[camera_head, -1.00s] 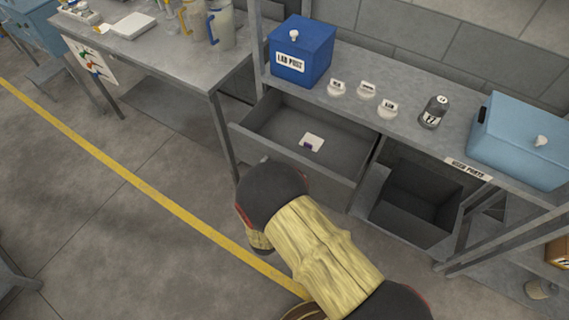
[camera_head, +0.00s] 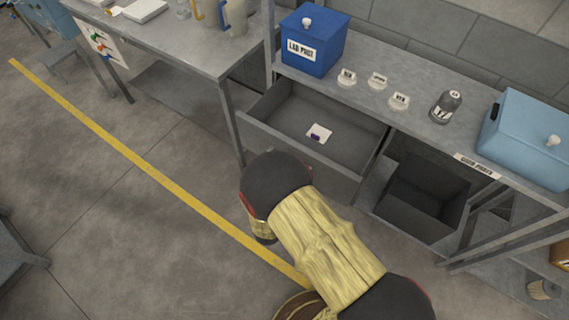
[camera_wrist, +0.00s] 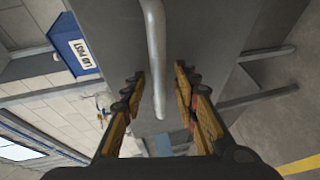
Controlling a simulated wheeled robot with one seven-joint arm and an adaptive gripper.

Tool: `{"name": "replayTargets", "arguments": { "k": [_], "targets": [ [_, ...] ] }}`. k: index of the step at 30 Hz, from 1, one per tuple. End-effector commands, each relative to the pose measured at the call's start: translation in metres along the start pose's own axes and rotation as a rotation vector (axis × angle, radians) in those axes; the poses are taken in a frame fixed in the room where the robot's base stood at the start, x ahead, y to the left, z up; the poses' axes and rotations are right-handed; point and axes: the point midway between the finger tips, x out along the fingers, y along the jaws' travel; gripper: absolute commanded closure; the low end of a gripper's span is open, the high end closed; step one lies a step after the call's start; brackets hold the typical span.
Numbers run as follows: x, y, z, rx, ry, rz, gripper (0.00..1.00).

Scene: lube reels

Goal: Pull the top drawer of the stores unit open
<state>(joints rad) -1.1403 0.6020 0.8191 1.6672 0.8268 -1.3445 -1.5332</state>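In the wrist view a rounded metal bar handle (camera_wrist: 154,35) on the grey drawer front (camera_wrist: 110,28) runs between the two fingers of my gripper (camera_wrist: 159,80). The fingers are apart, with a gap visible on each side of the handle. Contact with the handle cannot be made out.
On the bench top stand a blue box (camera_head: 322,30), small labelled jars (camera_head: 377,82), a grey bottle (camera_head: 445,108) and a light-blue box (camera_head: 530,140). A dark open bin (camera_head: 425,195) sits below right. Floor with a yellow line (camera_head: 150,165) lies clear to the left.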

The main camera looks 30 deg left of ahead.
Motion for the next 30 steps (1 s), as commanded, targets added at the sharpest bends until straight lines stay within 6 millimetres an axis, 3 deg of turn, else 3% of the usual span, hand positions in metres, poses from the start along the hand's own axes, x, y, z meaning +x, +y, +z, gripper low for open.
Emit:
{"name": "replayTargets", "arguments": {
  "k": [8, 21, 30],
  "targets": [
    [-0.008, 0.0, -0.001, -0.001, 0.001, 0.0, 0.7],
    [-0.09, 0.0, -0.002, -0.001, 0.004, -0.001, 0.7],
    [-0.119, 0.0, -0.001, 0.0, 0.0, 0.0, 0.7]
  ]
}}
